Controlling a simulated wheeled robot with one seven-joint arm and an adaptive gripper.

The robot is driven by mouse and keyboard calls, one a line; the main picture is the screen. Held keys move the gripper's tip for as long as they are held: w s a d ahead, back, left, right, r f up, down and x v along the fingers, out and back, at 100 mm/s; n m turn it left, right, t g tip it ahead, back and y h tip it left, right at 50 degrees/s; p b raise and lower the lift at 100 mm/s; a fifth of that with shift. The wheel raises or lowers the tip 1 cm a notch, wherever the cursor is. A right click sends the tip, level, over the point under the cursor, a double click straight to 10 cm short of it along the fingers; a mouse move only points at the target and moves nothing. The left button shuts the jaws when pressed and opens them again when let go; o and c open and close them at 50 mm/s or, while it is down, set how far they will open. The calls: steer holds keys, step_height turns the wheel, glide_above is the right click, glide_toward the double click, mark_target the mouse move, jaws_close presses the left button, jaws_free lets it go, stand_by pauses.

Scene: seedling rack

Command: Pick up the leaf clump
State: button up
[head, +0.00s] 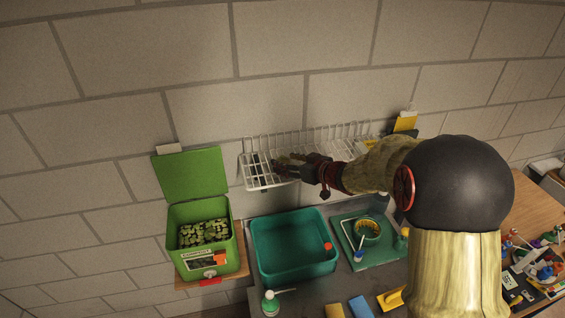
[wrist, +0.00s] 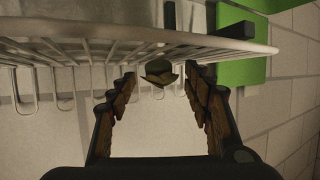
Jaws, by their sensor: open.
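A small dark green-brown leaf clump (wrist: 159,72) shows in the wrist view at the front edge of the white wire rack (wrist: 95,42). My gripper (wrist: 162,79) is open, with one finger on each side of the clump and a visible gap to both. The clump lies about level with the fingertips; I see no contact. In the head view my gripper (head: 281,164) reaches from the right over the left part of the wire rack (head: 262,185). The clump is not clearly distinguishable from the dark fingers there.
A green compost bin (head: 187,255) with its lid up and leafy scraps inside stands left of the rack. Below are a teal basin (head: 262,258) and a green tray (head: 371,258) holding a round pot. A block wall (head: 270,100) stands close behind the rack.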

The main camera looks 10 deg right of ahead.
steer(key=shift+w+a+f, duration=0.1)
steer(key=shift+w+f, duration=0.05)
steer(key=shift+w, duration=0.1)
steer(key=shift+c, duration=0.8)
steer(key=c, duration=0.7)
